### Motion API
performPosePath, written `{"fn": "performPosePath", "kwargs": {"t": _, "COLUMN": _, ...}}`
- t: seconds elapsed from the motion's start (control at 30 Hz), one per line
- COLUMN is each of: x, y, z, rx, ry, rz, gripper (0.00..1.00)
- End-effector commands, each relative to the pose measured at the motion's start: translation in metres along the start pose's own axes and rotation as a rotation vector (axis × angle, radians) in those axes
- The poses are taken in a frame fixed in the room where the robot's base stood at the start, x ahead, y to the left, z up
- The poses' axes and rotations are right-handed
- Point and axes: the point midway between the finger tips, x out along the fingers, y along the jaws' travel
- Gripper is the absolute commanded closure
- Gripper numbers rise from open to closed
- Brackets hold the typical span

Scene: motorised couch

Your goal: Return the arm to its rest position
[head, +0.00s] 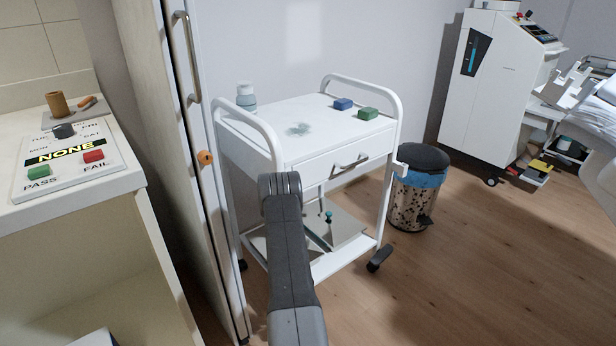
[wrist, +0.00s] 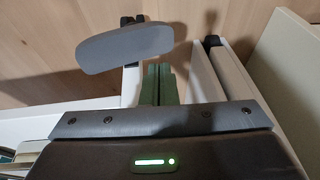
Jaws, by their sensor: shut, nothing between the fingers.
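My arm (head: 289,260) rises from the bottom of the head view and stands in front of the white trolley. Its upper end, at a joint, overlaps the trolley's left front leg and the front edge of its top. My gripper (wrist: 157,72) shows in the wrist view as two narrow green fingers side by side, shut with nothing between them. Wooden floor lies behind them, with white bars on both sides. A grey rounded piece (wrist: 125,46) is at the upper left of the fingers. The gripper cannot be made out in the head view.
The white trolley (head: 342,163) carries a bottle (head: 246,97), a blue block (head: 343,104) and a green block (head: 368,113). A tall cabinet with an orange lock (head: 205,157) and a counter stand left. A pedal bin (head: 417,190) is right of the trolley. Floor (head: 470,270) is clear at right.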

Motion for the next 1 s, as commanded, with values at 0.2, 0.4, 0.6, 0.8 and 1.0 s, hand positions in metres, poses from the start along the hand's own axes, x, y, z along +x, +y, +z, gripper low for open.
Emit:
{"fn": "performPosePath", "kwargs": {"t": 0.2, "x": -0.032, "y": 0.004, "z": -0.006, "rx": 0.001, "ry": -0.002, "rz": -0.001, "gripper": 1.0}}
{"fn": "performPosePath", "kwargs": {"t": 0.4, "x": -0.043, "y": 0.004, "z": -0.005, "rx": 0.0, "ry": -0.002, "rz": -0.001, "gripper": 1.0}}
{"fn": "performPosePath", "kwargs": {"t": 0.6, "x": -0.044, "y": 0.004, "z": -0.005, "rx": 0.0, "ry": -0.002, "rz": -0.001, "gripper": 1.0}}
{"fn": "performPosePath", "kwargs": {"t": 0.8, "x": -0.043, "y": 0.004, "z": -0.005, "rx": 0.0, "ry": -0.002, "rz": -0.001, "gripper": 1.0}}
{"fn": "performPosePath", "kwargs": {"t": 1.0, "x": -0.022, "y": 0.004, "z": -0.004, "rx": -0.001, "ry": -0.003, "rz": -0.002, "gripper": 1.0}}
